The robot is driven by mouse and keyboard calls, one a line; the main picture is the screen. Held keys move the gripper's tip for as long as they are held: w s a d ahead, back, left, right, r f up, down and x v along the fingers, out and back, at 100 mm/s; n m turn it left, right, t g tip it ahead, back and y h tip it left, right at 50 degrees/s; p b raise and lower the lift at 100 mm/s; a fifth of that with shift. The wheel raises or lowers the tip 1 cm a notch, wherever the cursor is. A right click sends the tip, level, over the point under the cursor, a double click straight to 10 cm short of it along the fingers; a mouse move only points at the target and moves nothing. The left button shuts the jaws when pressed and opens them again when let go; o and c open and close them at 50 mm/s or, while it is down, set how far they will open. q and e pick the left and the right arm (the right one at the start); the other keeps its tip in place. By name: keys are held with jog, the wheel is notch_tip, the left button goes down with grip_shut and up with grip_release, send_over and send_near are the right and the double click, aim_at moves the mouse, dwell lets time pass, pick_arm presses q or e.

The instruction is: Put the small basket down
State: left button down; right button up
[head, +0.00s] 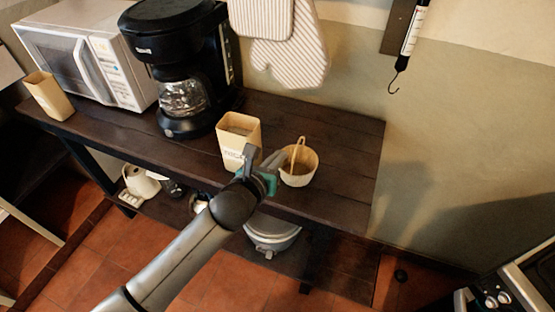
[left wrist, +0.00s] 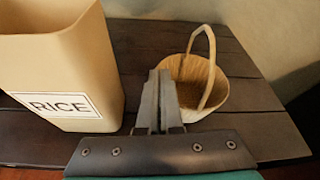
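The small basket (head: 299,177) is pale and round with a tall arched handle. It appears upright at the front right of the dark wooden shelf top; I cannot tell whether its base touches the wood. In the left wrist view the basket (left wrist: 215,92) is just beyond the fingers. My left gripper (head: 277,158) is at the basket's left side. In the left wrist view its fingers (left wrist: 159,78) are nearly together at the basket's left rim and appear shut on its wall; they hide that part. The handle stands free to their right. My right gripper is not in view.
A tan RICE canister (head: 238,135) stands close left of the gripper. A black coffee maker (head: 182,65), a white microwave (head: 85,60) and another canister (head: 49,96) stand farther left. Striped mitts (head: 290,50) hang behind. The shelf top (head: 350,150) is clear right of the basket.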

pick_arm(q)
jog(key=shift+f, duration=0.15)
jog(key=c, duration=1.1)
grip_release()
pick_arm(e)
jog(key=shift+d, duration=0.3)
pick_arm(q)
jog(key=shift+s+a+r, duration=0.1)
jog(key=shift+s+r, duration=0.1)
jog(key=shift+r, duration=0.05)
jog(key=p+v, duration=0.2)
jog(key=v, duration=0.9)
jog(key=shift+s+a+r, duration=0.1)
jog(key=shift+s+r, duration=0.05)
jog(key=shift+s, duration=0.1)
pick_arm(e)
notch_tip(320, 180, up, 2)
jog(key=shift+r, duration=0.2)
